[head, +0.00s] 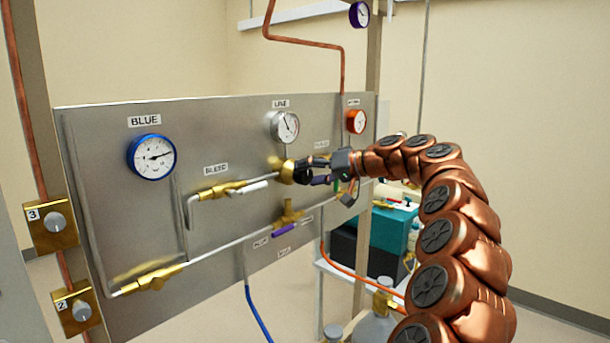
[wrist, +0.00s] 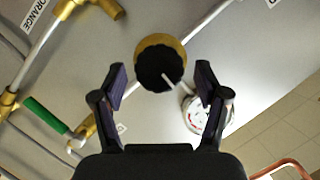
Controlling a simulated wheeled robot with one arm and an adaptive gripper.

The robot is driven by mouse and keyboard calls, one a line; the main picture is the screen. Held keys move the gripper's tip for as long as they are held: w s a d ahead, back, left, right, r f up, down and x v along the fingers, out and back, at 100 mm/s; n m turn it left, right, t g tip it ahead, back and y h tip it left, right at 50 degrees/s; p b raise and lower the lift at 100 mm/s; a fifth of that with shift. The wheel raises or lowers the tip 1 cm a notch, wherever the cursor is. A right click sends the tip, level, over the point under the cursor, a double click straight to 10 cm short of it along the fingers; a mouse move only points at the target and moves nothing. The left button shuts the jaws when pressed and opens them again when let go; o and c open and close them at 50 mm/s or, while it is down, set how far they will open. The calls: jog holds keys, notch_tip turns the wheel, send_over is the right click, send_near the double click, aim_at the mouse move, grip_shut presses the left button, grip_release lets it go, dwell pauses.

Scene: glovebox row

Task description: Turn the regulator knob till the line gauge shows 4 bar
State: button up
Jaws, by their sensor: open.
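The regulator knob is black with a white pointer line and a brass collar. In the wrist view the knob (wrist: 158,70) sits between the fingertips, with a visible gap on each side. In the head view its brass body (head: 286,172) shows on the panel, its front hidden by my gripper (head: 312,172). My gripper (wrist: 160,72) is open and empty, facing the knob. The line gauge (head: 285,127) has a silver rim and white dial, just above the knob; its needle points to the upper left, the numbers too small to read. In the wrist view the gauge (wrist: 198,116) is partly covered by a finger.
A blue-rimmed gauge (head: 152,157) and an orange-rimmed gauge (head: 356,122) flank the line gauge on the steel panel (head: 95,215). A bleed valve (head: 232,188) with a white handle is close left of my gripper. A purple-handled valve (head: 285,229) is below.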

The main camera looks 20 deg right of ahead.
jog(key=v, duration=1)
jog(key=shift+s+d, duration=0.1)
jog(key=s+a+f+n+g, duration=0.1)
jog(key=s+a+f+g, duration=0.15)
jog(key=a, duration=0.55)
jog(key=s+a+f+g, duration=0.1)
jog(key=s+a+g, duration=0.15)
jog(key=a, duration=0.45)
jog(key=s+a+f+n+g, duration=0.1)
jog(key=s+a+f, duration=0.15)
jog(key=a, duration=0.55)
jog(key=s+a+f+g+h, duration=0.25)
jog(key=s+a+f, duration=0.25)
jog(key=s, duration=0.3)
jog(key=s+d+f+g+h, duration=0.2)
jog(key=s+f+h, duration=0.1)
jog(key=s+f, duration=0.7)
jog(key=s+d+f+m+g+h, duration=0.1)
jog(key=s+d+f+g+h, duration=0.1)
jog(key=s+f, duration=0.8)
jog(key=s+d+h, duration=0.1)
jog(key=s, duration=0.6)
jog(key=shift+d+f+g+h, duration=0.2)
jog(key=shift+d+g+h, duration=0.15)
